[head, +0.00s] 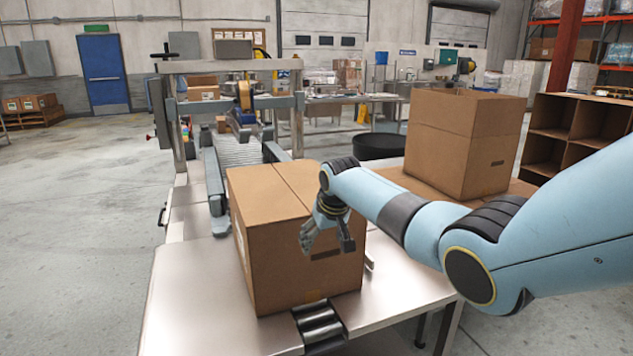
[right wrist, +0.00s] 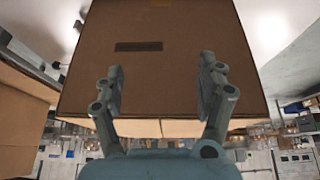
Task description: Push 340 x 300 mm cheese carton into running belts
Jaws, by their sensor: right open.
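The cheese carton (head: 290,260) is a closed brown box standing upright on the steel infeed table (head: 185,300), in front of the carton sealer (head: 235,110) with its side belts (head: 213,180). My right gripper (head: 325,248) is at the carton's near face, by its right side. In the right wrist view the carton (right wrist: 160,85) fills the middle, with a dark hand slot in its face. The open, empty fingers of my right gripper (right wrist: 160,85) are spread in front of that face. I cannot tell whether they touch it. My left gripper is not in view.
An open brown box (head: 460,145) stands on a surface to the right, behind my right arm. A dark round bin (head: 380,146) stands beyond the table. Rollers (head: 318,325) are set in the table's front edge. Floor at the left is clear.

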